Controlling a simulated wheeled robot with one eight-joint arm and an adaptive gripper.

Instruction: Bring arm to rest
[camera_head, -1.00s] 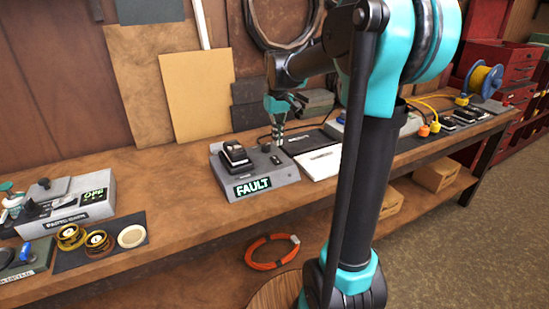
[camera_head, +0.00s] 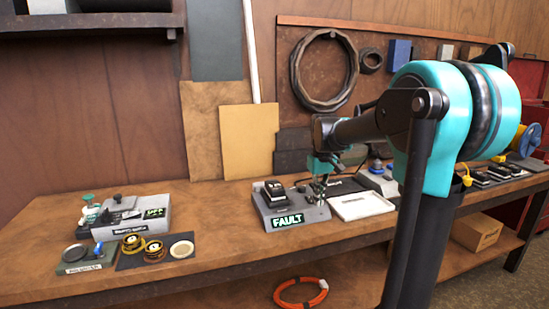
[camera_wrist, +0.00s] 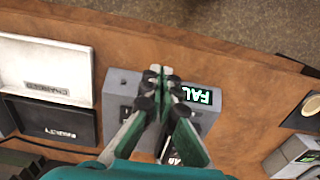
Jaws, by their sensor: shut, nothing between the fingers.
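My gripper (camera_head: 320,197) hangs fingers-down over the bench at the right side of a grey box (camera_head: 296,220) with a lit FAULT display. In the wrist view its fingertips (camera_wrist: 160,71) meet, with nothing between them, and overlap the same grey box (camera_wrist: 122,84). I cannot tell whether they touch it. A black block (camera_head: 274,190) sits on the box, left of the gripper. My arm is bent, and its upper links cover the right part of the head view.
The wooden bench (camera_head: 225,252) has a white tray (camera_head: 362,207) right of the box. In the wrist view, a dark tray (camera_wrist: 48,121) lies beside the white one. At left stand a grey unit (camera_head: 152,216) and round parts on a dark mat (camera_head: 182,262). An orange loop (camera_head: 300,292) lies below.

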